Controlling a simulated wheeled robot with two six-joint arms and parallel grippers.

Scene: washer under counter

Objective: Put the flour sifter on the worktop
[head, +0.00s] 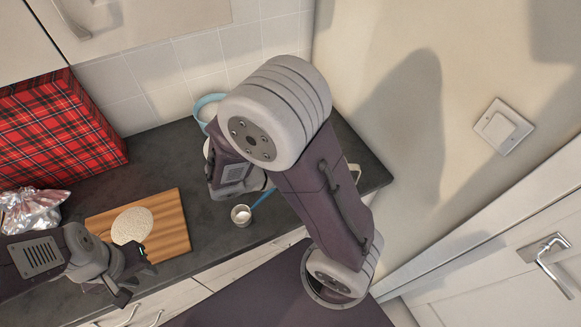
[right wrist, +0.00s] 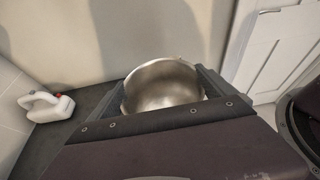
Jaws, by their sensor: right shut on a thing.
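A shiny round steel vessel, which looks like the flour sifter (right wrist: 163,85), sits between the fingers of my right gripper (right wrist: 163,92) in the right wrist view. The gripper is shut on it. Its lower part is hidden by the gripper. In the head view my right arm hides this gripper and most or all of what it holds. The dark worktop (head: 165,155) runs along the tiled wall. My left gripper (head: 137,281) is open and empty by the front edge of the worktop, next to a wooden board.
The wooden board (head: 170,222) carries a pale round item (head: 132,225). A red tartan box (head: 55,125) and a foil bag (head: 30,211) stand left. A light-blue bowl (head: 205,104) is at the back. A small cup (head: 241,214) is near the front. A white jug (right wrist: 45,105) stands right.

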